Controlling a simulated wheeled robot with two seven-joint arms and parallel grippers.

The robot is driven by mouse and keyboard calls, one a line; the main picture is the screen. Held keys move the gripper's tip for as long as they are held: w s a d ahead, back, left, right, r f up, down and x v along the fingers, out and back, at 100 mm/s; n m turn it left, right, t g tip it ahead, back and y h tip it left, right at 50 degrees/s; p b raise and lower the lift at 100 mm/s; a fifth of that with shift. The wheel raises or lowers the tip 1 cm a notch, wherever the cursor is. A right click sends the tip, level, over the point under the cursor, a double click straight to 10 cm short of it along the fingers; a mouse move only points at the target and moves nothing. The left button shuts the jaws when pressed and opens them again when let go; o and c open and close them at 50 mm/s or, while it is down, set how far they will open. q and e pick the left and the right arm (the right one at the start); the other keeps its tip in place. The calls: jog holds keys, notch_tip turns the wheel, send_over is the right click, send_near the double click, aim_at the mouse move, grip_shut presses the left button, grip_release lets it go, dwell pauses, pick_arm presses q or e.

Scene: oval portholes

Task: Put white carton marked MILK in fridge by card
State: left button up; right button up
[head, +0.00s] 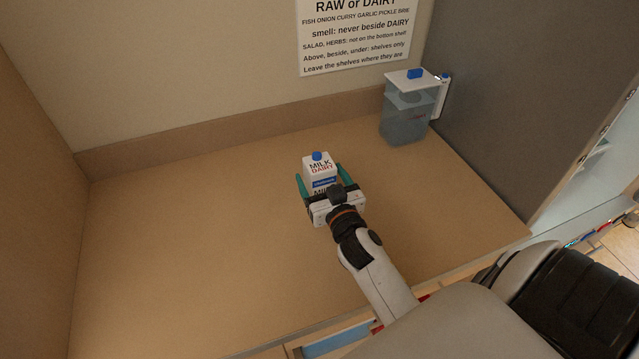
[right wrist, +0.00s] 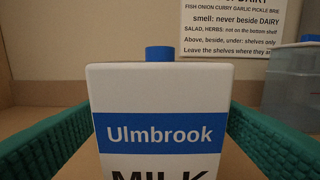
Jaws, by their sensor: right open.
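My left gripper is not in view.
A clear jug (head: 407,108) with a white lid and blue knob stands at the back right of the counter, beside a grey panel (head: 530,90). Part of a pale interior with a shelf (head: 597,150) shows at the right edge. The counter's left side is clear.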

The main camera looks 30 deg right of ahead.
jog(key=x, duration=0.3)
jog(key=shift+w+p, duration=0.3)
jog(key=shift+p, duration=0.05)
jog(key=shift+s+r, duration=0.1)
jog(key=shift+c, duration=0.2)
